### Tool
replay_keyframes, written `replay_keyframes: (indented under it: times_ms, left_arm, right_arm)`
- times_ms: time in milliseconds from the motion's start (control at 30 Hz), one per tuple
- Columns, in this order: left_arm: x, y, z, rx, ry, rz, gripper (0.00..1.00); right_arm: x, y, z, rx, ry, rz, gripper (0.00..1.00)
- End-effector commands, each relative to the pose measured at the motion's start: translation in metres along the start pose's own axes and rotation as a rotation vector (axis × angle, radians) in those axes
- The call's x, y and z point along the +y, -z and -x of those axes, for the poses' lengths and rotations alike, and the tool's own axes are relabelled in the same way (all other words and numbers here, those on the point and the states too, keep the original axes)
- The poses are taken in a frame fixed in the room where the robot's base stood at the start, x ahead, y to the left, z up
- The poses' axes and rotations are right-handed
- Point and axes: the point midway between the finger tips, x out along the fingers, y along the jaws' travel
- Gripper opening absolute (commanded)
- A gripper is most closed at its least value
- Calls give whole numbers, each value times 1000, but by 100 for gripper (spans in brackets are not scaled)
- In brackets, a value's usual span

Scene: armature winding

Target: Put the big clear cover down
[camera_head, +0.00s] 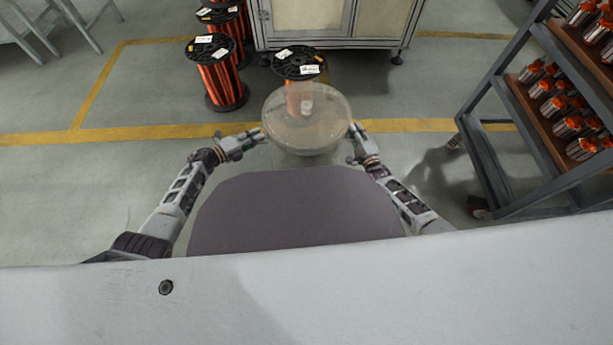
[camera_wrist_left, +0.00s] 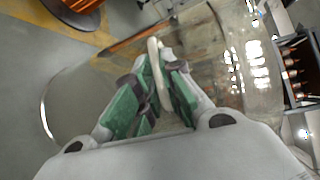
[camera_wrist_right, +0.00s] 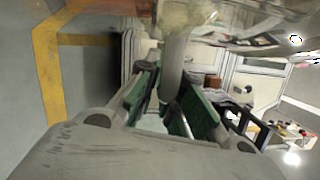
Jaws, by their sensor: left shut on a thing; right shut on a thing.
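The big clear cover (camera_head: 306,118) is a round, see-through shell held between my two grippers in the head view. A copper wire spool shows through it. My left gripper (camera_head: 262,135) is at the cover's left side. In the left wrist view its green-padded fingers (camera_wrist_left: 160,85) are shut on a pale handle of the cover (camera_wrist_left: 225,75). My right gripper (camera_head: 354,136) is at the cover's right side. In the right wrist view its green-padded fingers (camera_wrist_right: 170,105) are shut on a pale bar-like handle (camera_wrist_right: 175,60). The cover appears above the floor; its exact height is unclear.
Copper wire spools (camera_head: 220,78) stand on the floor at the back left, with another spool (camera_head: 299,64) just behind the cover. A light cabinet (camera_head: 335,25) stands behind. A rack (camera_head: 490,150) with several motor parts is at the right.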

Motion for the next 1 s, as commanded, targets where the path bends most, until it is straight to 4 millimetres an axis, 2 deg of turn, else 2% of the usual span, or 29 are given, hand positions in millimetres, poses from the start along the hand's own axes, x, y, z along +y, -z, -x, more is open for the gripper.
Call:
replay_keyframes:
  times_ms: [233,267,400,767,1000]
  left_arm:
    - [2,0,-2,0,4,-2,0]
    - [4,1,-1,1,1,-1,13]
    - [3,1,-1,1,1,-1,31]
    - [3,1,-1,1,1,0,32]
    - [4,0,8,0,-1,0,32]
  right_arm:
    - [4,0,-1,-1,3,-1,0]
    - [5,0,0,-1,-1,-1,11]
    - [4,0,0,-1,-1,0,29]
    - [4,0,0,0,0,0,30]
    - [4,1,0,0,0,0,30]
